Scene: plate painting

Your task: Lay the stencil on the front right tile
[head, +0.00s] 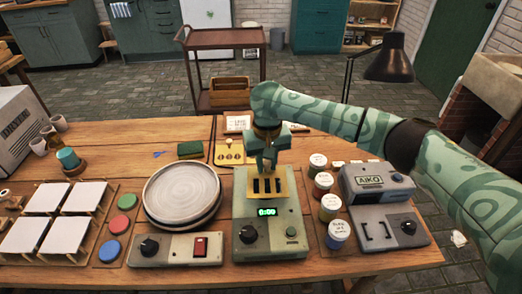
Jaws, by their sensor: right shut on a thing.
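My right gripper (268,166) is shut on a yellow plate with dark slots (282,186), which looks like the stencil. It holds the plate over the back of a green device with a 0:00 display (262,240); I cannot tell whether they touch. Several white tiles stand on wooden supports at the left. The front right tile (67,233) is bare, with the back right tile (87,199) behind it and the front left tile (26,236) beside it. My left gripper is not in view.
Color pads (109,250) lie right of the tiles. Stacked grey plates (182,190) and a switch box (176,250) stand between them and the device. Paint jars (338,234) and a grey AIKO machine (382,205) stand at the right. Another yellow plate (222,159) lies behind.

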